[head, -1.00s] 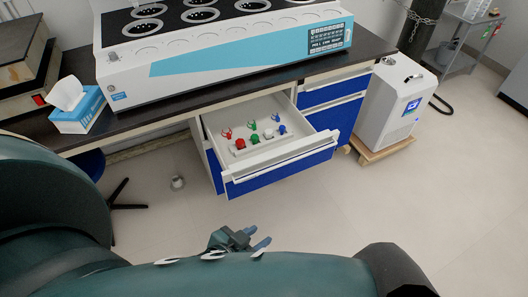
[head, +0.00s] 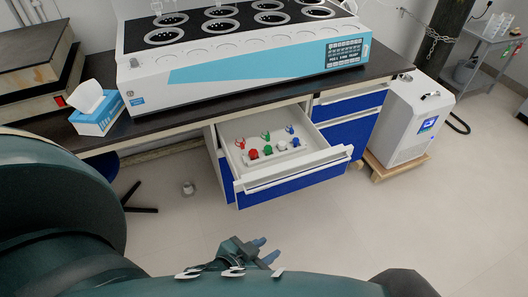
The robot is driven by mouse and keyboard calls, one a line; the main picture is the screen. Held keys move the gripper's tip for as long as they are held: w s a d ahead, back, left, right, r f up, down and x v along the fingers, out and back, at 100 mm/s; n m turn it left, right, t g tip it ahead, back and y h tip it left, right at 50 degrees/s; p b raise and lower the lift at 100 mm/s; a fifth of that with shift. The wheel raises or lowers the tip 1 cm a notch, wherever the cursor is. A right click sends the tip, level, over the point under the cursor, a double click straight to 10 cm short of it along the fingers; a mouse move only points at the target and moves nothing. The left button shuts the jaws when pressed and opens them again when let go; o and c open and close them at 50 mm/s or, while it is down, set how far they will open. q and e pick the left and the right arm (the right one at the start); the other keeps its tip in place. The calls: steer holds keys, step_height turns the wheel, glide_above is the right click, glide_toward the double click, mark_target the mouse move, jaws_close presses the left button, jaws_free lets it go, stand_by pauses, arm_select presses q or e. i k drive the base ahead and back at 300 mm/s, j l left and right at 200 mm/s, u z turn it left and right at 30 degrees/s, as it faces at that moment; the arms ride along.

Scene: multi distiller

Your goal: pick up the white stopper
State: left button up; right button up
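The white stopper (head: 282,146) stands in a row in the open drawer (head: 310,163), between a green stopper (head: 267,150) and a blue stopper (head: 296,142). A red stopper (head: 253,154) is at the left end of the row. My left gripper (head: 266,250) shows at the bottom of the head view, below and in front of the drawer in the picture. Its two bluish fingers are apart with nothing between them. It is clear of the stoppers. My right gripper is not in view.
Red, green and blue clips (head: 265,135) lie behind the stoppers. The drawer's front wall rises before them. Above is the dark bench (head: 165,122) with a large distiller (head: 240,65) and a tissue box (head: 98,113). A white chiller (head: 405,125) stands at right. The floor in front is clear.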

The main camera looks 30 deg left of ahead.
mark_target(282, 145)
steer(key=u, duration=3.2)
steer(key=z, duration=2.45)
steer(key=i+l+z, duration=0.1)
steer(key=i+z, duration=0.2)
steer(key=i+l+z, duration=0.1)
steer(key=i+z, duration=0.25)
steer(key=k, duration=0.1)
